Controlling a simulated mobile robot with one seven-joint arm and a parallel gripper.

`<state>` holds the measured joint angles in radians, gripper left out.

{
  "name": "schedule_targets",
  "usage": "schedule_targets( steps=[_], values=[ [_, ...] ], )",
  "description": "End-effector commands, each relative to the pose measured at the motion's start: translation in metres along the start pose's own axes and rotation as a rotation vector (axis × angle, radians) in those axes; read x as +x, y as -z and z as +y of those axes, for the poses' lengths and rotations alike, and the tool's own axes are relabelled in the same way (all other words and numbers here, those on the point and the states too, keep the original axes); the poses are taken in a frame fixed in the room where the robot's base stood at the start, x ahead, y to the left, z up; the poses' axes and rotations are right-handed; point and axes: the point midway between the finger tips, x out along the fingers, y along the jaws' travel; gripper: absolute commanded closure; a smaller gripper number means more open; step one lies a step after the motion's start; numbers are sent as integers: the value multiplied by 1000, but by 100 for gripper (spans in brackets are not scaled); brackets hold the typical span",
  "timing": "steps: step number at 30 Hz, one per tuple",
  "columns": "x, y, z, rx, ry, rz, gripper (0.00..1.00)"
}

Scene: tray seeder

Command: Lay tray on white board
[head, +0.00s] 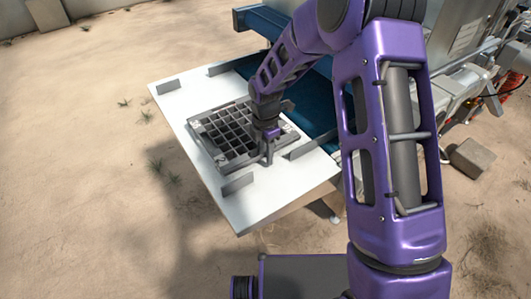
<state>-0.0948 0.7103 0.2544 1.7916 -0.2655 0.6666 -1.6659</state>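The tray (206,128), a dark grey grid of square cells with a lighter rim, lies over the white board (180,100), between the low grey upright plates. It looks flat, but I cannot tell whether it touches the board all round. My gripper (266,160) is at the tray's right side, fingers pointing down by its rim. The wrist hides part of the tray's right edge. The fingers are small and dark here, so I cannot tell whether they are open or shut on the rim.
Low grey plates stand on the board, one near its front (238,184), one at the far left (168,87) and one at the right (314,145). A blue conveyor belt (305,105) runs behind the board. A grey block (473,158) lies on the sandy ground at right.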

Motion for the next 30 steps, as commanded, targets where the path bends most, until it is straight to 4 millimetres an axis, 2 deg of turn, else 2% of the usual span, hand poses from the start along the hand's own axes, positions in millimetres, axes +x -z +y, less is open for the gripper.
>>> schedule_targets(
  steps=[5,12,18,24,30],
  values=[
    [-24,-1,1,0,-4,-1,61],
    [-76,0,1,1,-4,-2,61],
    [-109,0,1,1,-3,-1,61],
    [-121,0,0,0,0,-1,61],
    [-121,0,0,0,0,0,61]
  ],
)
